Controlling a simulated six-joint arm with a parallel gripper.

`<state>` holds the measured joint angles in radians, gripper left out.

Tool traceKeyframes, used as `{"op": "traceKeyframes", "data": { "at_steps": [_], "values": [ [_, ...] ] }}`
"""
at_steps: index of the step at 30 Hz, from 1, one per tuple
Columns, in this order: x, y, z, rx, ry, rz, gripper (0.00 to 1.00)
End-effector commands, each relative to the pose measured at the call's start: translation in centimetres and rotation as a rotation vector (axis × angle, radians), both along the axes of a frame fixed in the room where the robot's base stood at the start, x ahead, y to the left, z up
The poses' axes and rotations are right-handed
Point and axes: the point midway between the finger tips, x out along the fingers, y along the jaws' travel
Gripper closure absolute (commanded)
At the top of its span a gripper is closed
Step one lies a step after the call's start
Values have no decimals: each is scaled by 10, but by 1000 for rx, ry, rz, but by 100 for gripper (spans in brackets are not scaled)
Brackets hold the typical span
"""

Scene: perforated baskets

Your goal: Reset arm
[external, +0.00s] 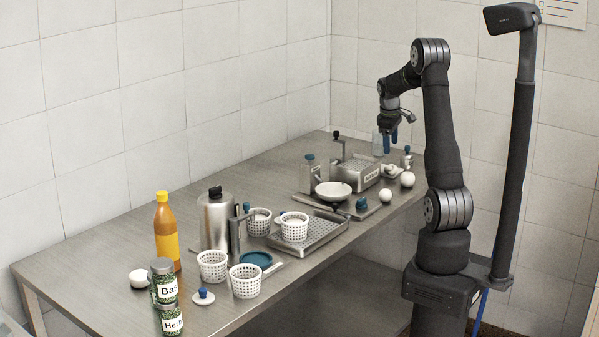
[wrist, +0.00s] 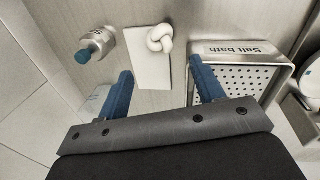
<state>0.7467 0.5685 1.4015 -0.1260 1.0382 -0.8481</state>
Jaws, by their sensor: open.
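My gripper (external: 390,138) is raised above the far right end of the steel table (external: 90,262), near the salt bath. In the wrist view its two blue fingers (wrist: 162,88) are apart with nothing held between them. Several white perforated baskets stand on the table: one at the front (external: 245,281), one to its left (external: 212,266), one behind (external: 259,222) and one (external: 294,227) on a perforated steel tray (external: 322,235). My gripper is well away from all of them.
The salt bath (wrist: 235,75) is a steel box with a perforated top. A white knot (wrist: 160,38) on a white plate and a small blue-capped bottle (wrist: 95,44) lie below my gripper. An orange bottle (external: 166,235), herb jars (external: 163,285) and a steel canister (external: 215,220) stand at left.

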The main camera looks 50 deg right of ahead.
Motion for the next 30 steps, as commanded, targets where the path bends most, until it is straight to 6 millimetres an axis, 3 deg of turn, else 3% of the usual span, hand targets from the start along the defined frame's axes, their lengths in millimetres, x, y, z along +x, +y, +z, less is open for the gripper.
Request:
{"op": "traceKeyframes", "data": {
  "at_steps": [14, 21, 30],
  "values": [
    [2, -17, -96, 2, 1, -1, 38],
    [2, -18, -48, -5, -5, 0, 38],
    [-52, -32, -18, -3, -4, -4, 38]
  ]
}}
